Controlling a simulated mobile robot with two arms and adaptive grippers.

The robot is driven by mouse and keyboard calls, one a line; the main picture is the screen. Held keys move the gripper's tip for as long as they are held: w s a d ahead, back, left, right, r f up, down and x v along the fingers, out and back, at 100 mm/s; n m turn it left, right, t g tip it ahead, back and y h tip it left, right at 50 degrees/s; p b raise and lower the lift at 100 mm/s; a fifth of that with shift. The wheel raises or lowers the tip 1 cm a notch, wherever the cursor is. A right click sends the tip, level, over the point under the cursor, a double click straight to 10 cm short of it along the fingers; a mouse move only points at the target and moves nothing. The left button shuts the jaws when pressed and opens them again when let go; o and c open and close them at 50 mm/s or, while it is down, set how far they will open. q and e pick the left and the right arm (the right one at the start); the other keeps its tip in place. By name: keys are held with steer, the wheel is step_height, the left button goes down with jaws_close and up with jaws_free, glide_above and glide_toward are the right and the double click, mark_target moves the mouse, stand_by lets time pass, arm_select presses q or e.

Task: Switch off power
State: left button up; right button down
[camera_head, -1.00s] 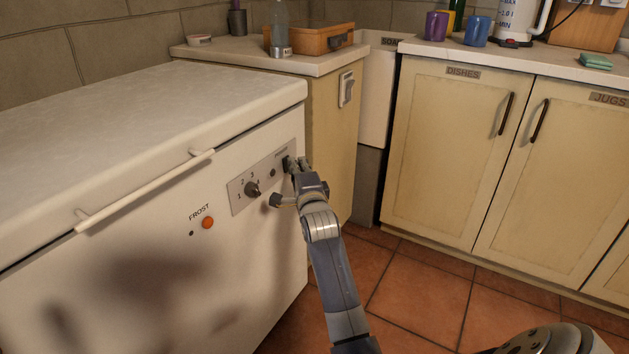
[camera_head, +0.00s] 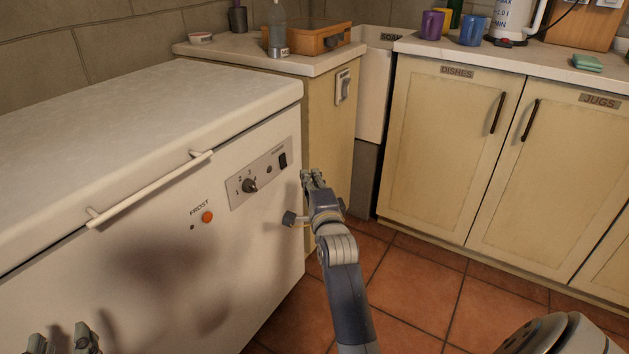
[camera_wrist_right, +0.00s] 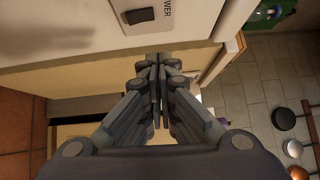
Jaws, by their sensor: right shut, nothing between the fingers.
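The white chest freezer (camera_head: 150,250) fills the left of the head view. Its grey control panel (camera_head: 236,196) carries a dial (camera_head: 250,186) and, at its right end, a black rocker power switch (camera_head: 283,160). The switch also shows at the top of the right wrist view (camera_wrist_right: 140,16), beside the word POWER; which way it is tipped I cannot tell. My right gripper (camera_head: 313,176) is shut and empty, to the right of the switch and a little below it, apart from it. My left gripper (camera_head: 62,340) shows only its fingertips, spread apart, at the bottom left before the freezer's front.
The freezer's handle bar (camera_head: 150,188) sticks out along the lid. A red frost lamp (camera_head: 207,217) sits on the front. A cabinet with a wall-type switch (camera_head: 343,87) stands close behind the right gripper. Tiled floor (camera_head: 410,290) is open to the right.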

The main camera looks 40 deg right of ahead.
arm_select(q)
steer(key=f, duration=0.1)
steer(key=f+g, duration=0.1)
steer(key=f, duration=0.1)
steer(key=f+g, duration=0.1)
steer(key=shift+s+a+f+y+p, duration=0.2)
steer(key=shift+a+y+p, duration=0.15)
steer(key=shift+y, duration=0.05)
arm_select(e)
steer(key=v, duration=0.3)
steer(key=shift+r, duration=0.2)
steer(key=shift+a, duration=0.1)
